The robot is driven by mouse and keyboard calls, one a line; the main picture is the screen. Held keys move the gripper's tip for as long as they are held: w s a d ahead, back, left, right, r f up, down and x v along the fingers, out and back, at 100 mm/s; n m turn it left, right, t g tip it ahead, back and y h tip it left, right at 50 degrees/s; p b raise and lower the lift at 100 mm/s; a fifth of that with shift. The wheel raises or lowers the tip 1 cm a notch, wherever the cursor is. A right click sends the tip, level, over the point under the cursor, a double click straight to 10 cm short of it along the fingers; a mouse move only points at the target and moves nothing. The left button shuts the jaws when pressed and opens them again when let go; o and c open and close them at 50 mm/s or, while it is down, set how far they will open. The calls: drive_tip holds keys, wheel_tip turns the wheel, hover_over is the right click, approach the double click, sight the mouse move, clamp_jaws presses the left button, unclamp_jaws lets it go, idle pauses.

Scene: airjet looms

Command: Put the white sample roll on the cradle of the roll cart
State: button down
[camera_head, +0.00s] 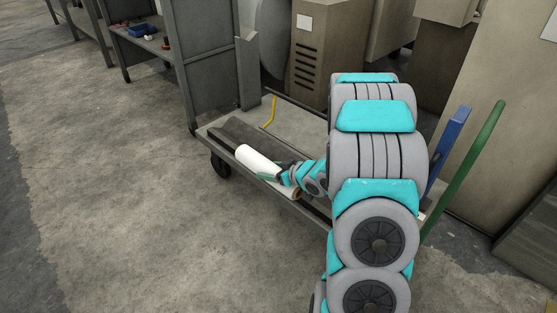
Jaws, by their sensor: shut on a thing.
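The white sample roll (257,162) is a white cylinder with a brown core end at its lower right. It lies lengthwise along the near side of the roll cart (306,126), over or in the dark cradle (240,131). My gripper (283,174) is shut on the roll near its right part. My arm covers the right part of the cart. I cannot tell whether the roll's underside touches the cradle, since the roll and gripper hide it.
A yellow bent bar (271,112) stands up from the cart deck. Green (480,150) and blue (449,143) uprights stand at the right. A grey cabinet and a workbench (150,43) with a blue bin stand behind. The concrete floor at the left is clear.

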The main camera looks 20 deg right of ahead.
drive_tip(key=w+d, duration=0.2)
drive_tip(key=w, duration=0.1)
drive_tip(key=w+d, duration=0.3)
drive_tip(key=w+d+f, duration=0.1)
drive_tip(key=w+d, duration=0.1)
drive_tip(key=w, duration=0.1)
drive_tip(key=shift+w+d, duration=0.2)
drive_tip(key=shift+w, duration=0.05)
drive_tip(key=shift+f, duration=1.75)
drive_tip(key=shift+f, duration=0.2)
unclamp_jaws()
